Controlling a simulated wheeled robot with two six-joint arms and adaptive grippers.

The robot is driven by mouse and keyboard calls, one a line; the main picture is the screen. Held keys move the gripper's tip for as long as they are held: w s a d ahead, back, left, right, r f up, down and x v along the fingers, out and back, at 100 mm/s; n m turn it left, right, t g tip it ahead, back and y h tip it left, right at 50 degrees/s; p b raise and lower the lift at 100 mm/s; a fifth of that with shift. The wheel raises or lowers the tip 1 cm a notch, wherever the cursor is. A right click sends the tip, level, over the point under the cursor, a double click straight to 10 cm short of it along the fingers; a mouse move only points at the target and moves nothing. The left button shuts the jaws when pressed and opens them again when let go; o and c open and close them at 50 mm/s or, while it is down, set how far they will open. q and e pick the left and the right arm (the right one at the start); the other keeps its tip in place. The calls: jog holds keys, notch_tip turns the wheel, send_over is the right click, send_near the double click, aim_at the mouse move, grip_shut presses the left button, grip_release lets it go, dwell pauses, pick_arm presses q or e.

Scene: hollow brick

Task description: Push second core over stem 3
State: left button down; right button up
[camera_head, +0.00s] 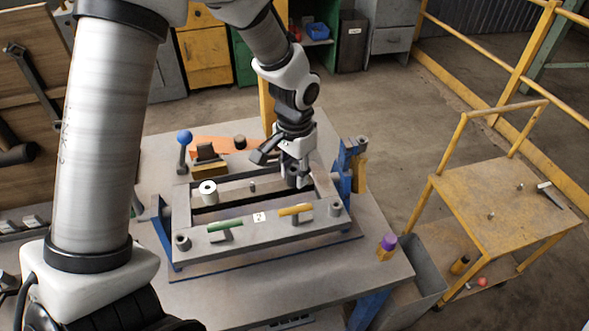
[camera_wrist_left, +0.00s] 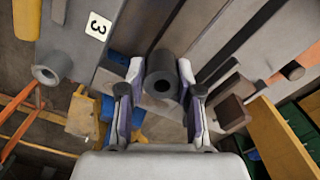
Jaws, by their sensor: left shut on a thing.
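My left gripper (camera_head: 297,172) is over the right end of the grey mould frame (camera_head: 215,241) in the head view. In the left wrist view, its two fingers (camera_wrist_left: 162,90) are shut on a dark grey hollow core (camera_wrist_left: 158,63), one finger on each side. The core's round hole faces the camera. A pale hollow core (camera_head: 208,192) stands at the left part of the mould. A short thin stem (camera_head: 252,186) stands between it and my gripper. A "3" label (camera_wrist_left: 98,25) shows in the left wrist view. Any stem under the held core is hidden. My right gripper is out of view.
Green (camera_head: 225,225) and yellow (camera_head: 296,210) handles are on the mould's front bar. A blue-knobbed lever (camera_head: 184,138) stands at the back left. A purple-topped block (camera_head: 387,246) stands on the table's right side. A yellow cart (camera_head: 500,205) is further right.

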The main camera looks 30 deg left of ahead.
pick_arm(q)
jog(key=c, duration=0.7)
grip_release()
jog(key=shift+r, duration=0.1)
notch_tip(320, 180, up, 12)
jog(key=shift+f, duration=0.1)
